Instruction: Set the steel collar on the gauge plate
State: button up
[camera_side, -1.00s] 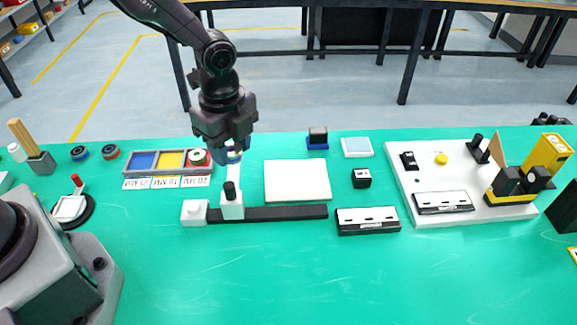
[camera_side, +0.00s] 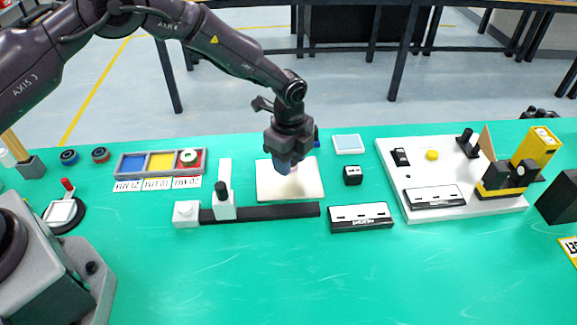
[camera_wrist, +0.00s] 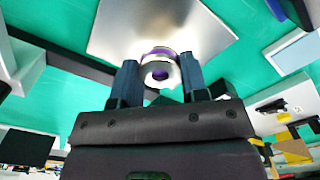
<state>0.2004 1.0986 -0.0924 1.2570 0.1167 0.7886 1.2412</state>
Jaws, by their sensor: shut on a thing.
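My gripper (camera_side: 283,165) points down over the pale gauge plate (camera_side: 305,190), a flat square lying behind the black rail. In the wrist view my gripper's two fingers (camera_wrist: 160,68) are shut on the steel collar (camera_wrist: 160,54), a shiny ring with a purple band. The gauge plate (camera_wrist: 115,30) fills the top middle there, behind the collar. In the side view the collar is mostly hidden by the fingers. I cannot tell whether it touches the plate.
A black rail (camera_side: 275,212) with a white upright slide (camera_side: 224,205) lies in front of the plate. A three-colour tray (camera_side: 118,165) holds a ring in its red compartment. A black block (camera_side: 353,176) and a white-topped box (camera_side: 361,226) stand to the right. The front of the table is clear.

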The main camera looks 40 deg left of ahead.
jog(key=shift+f, duration=1.3)
jog(key=shift+f, duration=0.2)
jog(key=o, duration=0.9)
jog(key=shift+o, duration=0.2)
jog(key=shift+r, duration=0.15)
notch_tip(320, 180, up, 12)
jog(key=shift+r, duration=0.15)
